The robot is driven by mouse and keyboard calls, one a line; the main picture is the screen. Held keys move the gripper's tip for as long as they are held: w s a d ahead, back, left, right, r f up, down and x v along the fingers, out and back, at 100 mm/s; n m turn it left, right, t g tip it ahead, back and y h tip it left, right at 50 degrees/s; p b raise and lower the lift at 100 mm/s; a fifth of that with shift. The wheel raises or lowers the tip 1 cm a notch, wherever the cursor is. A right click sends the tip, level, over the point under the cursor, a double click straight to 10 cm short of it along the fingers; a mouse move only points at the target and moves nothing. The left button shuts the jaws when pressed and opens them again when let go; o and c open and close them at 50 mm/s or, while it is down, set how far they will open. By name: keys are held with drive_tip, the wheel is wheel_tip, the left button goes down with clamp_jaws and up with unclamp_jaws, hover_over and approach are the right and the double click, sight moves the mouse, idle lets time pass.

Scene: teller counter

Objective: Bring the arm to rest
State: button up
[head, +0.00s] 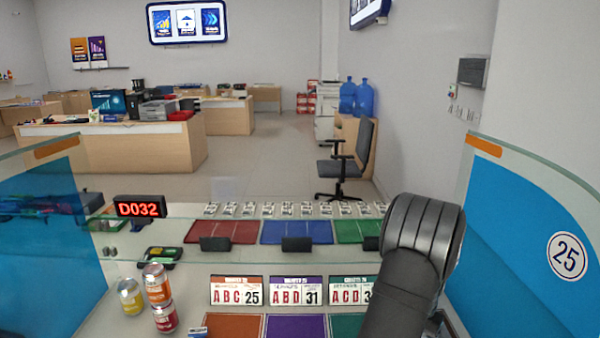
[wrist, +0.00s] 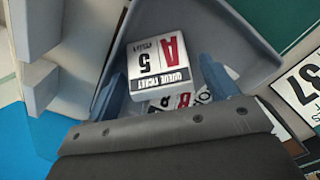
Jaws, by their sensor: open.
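My arm (head: 425,240) reaches down at the right of the head view, and its gripper end is hidden there. In the wrist view my gripper (wrist: 165,85) is open, with one blue-grey finger on each side of the picture's middle. A white queue ticket block (wrist: 155,65) with a red A and a 5 shows beyond and between the fingers. I cannot tell whether either finger touches it. It lies in a grey-blue tray (wrist: 255,45). Other lettered ticket pieces (wrist: 185,99) show partly under it, mostly covered by my gripper body.
On the glass counter stand several cans (head: 157,285), a red D032 display (head: 139,209) and ticket signs (head: 236,291). Coloured mats (head: 223,231) and a row of small white blocks (head: 285,210) lie behind. Blue side panels (head: 530,240) bound the counter.

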drive_tip(key=shift+r, duration=1.8)
drive_tip(key=shift+f, duration=0.15)
